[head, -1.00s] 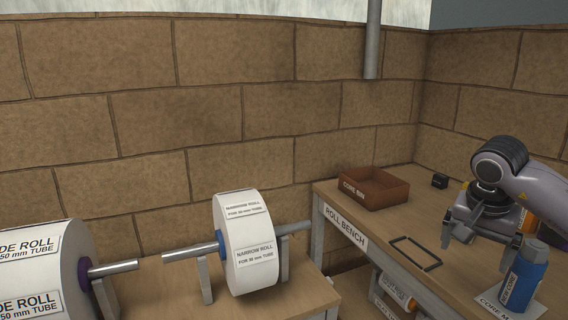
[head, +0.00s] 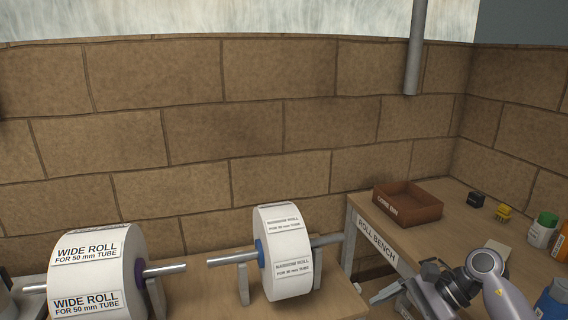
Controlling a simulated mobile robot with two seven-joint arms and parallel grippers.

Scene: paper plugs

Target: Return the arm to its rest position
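My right arm comes in at the lower right, folded low over the front edge of the roll bench (head: 455,217). Its gripper (head: 408,292) is at the bottom of the view, by the bench's front edge. The fingers are small and partly hidden by the wrist, so I cannot tell whether they are open or shut. I see nothing held in it. My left gripper is not in view.
A wide roll (head: 92,268) and a narrow roll (head: 284,255) sit on metal shafts at the left and middle. The core bin (head: 408,208) stands at the bench's back. A black block (head: 477,200), yellow item (head: 504,213), green-and-white container (head: 543,230) and blue bottle (head: 553,303) are to its right.

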